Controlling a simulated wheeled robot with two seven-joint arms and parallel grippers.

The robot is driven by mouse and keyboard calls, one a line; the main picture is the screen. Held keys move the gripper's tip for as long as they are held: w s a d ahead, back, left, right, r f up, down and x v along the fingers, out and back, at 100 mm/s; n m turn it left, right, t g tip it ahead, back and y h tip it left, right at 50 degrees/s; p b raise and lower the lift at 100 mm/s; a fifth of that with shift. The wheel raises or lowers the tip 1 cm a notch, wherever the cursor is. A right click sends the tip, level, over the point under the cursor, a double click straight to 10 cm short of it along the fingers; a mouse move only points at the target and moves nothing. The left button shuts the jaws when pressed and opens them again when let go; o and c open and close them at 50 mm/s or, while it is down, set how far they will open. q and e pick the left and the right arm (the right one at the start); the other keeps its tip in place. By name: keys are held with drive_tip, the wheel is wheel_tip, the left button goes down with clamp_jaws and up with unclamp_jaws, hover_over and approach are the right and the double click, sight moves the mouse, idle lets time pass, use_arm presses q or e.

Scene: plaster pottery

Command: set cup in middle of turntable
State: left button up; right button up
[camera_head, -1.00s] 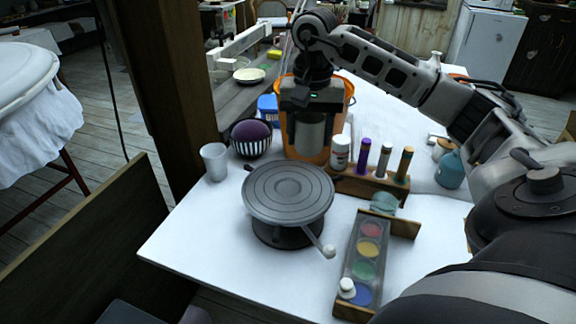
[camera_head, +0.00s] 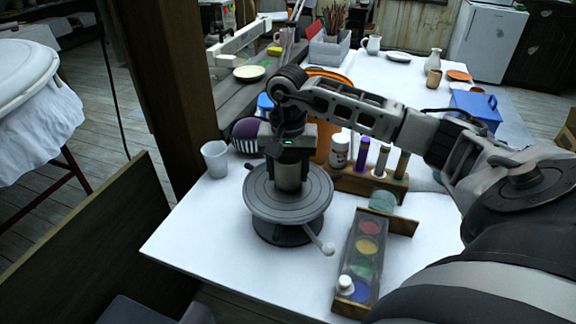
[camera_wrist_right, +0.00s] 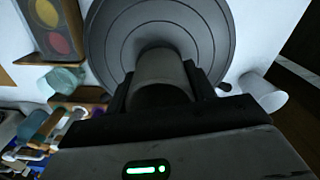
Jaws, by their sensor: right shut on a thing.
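The grey turntable (camera_head: 262,203) stands on the white table, with its round ringed top and a crank handle at its front right. My right gripper (camera_head: 289,165) is shut on a grey cup (camera_head: 288,178), which is upright over the turntable's top, near its middle. In the right wrist view the cup (camera_wrist_right: 160,68) sits between the fingers in front of the turntable's rings (camera_wrist_right: 112,30). I cannot tell whether the cup's base touches the top. My left gripper is not in view.
A translucent cup (camera_head: 215,158) stands left of the turntable. A purple ball in a striped bowl (camera_head: 246,135) is behind it. A wooden rack with bottles (camera_head: 365,178) and a paint palette (camera_head: 362,262) are to the right. An orange bucket (camera_head: 325,140) is behind my gripper.

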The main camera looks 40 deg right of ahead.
drive_tip(key=shift+f+b, duration=0.3)
drive_tip(key=o, duration=1.1)
drive_tip(key=shift+c, duration=0.2)
drive_tip(key=shift+r, duration=0.1)
drive_tip(key=shift+r+p, duration=0.3)
drive_tip(key=shift+p, duration=0.15)
wheel_tip(320, 180, up, 12)
drive_tip(key=shift+b, duration=0.45)
drive_tip(key=shift+f, duration=0.1)
